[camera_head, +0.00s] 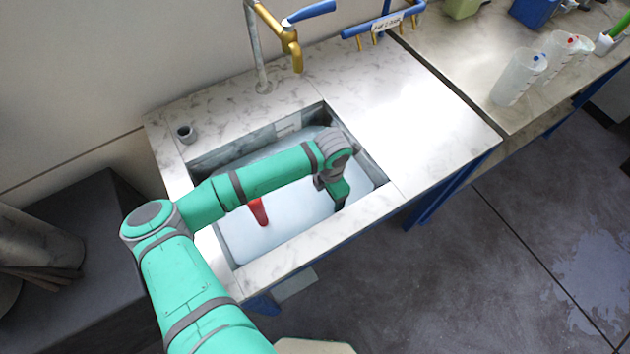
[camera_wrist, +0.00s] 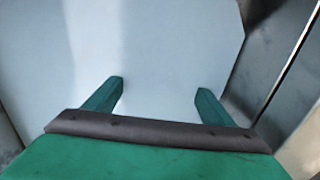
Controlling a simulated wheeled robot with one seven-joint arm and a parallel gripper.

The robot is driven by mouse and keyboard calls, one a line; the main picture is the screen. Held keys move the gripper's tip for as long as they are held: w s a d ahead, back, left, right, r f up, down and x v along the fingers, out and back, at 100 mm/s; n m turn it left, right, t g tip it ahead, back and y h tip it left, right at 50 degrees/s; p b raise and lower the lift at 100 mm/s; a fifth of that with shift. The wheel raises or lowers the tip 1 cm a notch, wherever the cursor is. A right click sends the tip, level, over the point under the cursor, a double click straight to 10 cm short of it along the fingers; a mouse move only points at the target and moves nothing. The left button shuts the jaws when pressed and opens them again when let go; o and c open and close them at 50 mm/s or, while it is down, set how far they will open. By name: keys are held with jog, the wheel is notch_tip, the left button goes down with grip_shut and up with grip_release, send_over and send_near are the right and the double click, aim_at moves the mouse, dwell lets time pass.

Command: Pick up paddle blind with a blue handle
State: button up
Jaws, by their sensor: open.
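No paddle blind with a blue handle can be made out in either view. My gripper (camera_head: 340,194) points down inside the sink basin, toward its right end. In the wrist view my gripper (camera_wrist: 160,87) has its two green fingers apart, with nothing between them. Beneath them is a plain pale blue-white surface (camera_wrist: 165,45) with an angled outline at the right. I cannot tell whether it is the basin floor or something lying in it. A red tapered object (camera_head: 259,211) lies in the basin, partly hidden by my forearm.
The sink's marble-look rim (camera_head: 300,262) surrounds the basin. A brass tap with a blue lever (camera_head: 311,12) stands behind it, beside a blue pipe fixture (camera_head: 385,24). Clear worktop (camera_head: 415,120) lies right of the basin. Translucent jugs (camera_head: 519,77) stand on the far-right bench.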

jog(key=shift+w+r, duration=0.1)
jog(key=c, duration=1.9)
